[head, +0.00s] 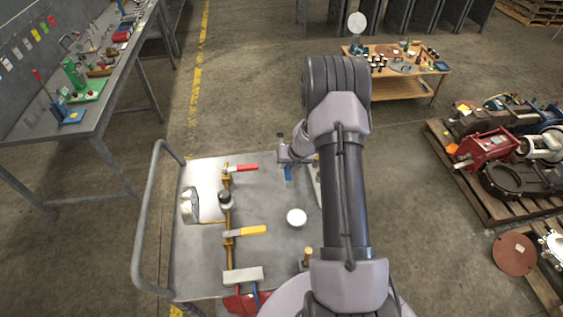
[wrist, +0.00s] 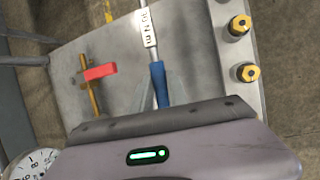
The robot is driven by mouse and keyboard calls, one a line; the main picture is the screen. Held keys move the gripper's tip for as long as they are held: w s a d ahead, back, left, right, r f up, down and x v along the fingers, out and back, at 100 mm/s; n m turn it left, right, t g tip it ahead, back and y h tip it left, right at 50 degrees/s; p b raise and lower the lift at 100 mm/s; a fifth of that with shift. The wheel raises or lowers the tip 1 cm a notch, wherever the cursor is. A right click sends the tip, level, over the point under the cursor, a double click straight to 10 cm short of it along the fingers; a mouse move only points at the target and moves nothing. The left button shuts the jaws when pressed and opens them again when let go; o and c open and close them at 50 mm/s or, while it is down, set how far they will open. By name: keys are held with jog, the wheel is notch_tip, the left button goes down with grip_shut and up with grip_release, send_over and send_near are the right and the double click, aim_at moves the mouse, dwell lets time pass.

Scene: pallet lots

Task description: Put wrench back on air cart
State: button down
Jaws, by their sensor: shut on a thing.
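The wrench (wrist: 159,80) has a blue grip and a pale metal shaft with a white lettered tag. My gripper (wrist: 160,103) is shut on its blue grip; the fingertips are mostly hidden behind the gripper body. In the head view my gripper (head: 290,155) is over the far right part of the cart, and a bit of the blue grip (head: 288,173) shows just below it. The air cart (head: 270,185) has a grey metal top, which also fills much of the wrist view (wrist: 205,75). I cannot tell whether the wrench touches the top.
On the cart are a brass pipe with a red-handled valve (head: 240,168), a yellow-handled valve (head: 245,231), a gauge (head: 190,206) and a white round object (head: 296,217). Brass fittings (wrist: 240,25) line a grey bar. A workbench (head: 95,90) stands left, a loaded pallet (head: 480,205) right.

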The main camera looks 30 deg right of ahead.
jog(key=shift+w+a+f+b, duration=0.1)
jog(key=shift+f+b, duration=0.25)
jog(key=shift+f, duration=0.05)
notch_tip(320, 180, down, 6)
jog(key=b, duration=0.6)
jog(key=shift+f+b, duration=0.6)
jog(key=shift+f, duration=0.05)
jog(key=c, duration=1.2)
grip_release()
jog(key=shift+a, duration=0.1)
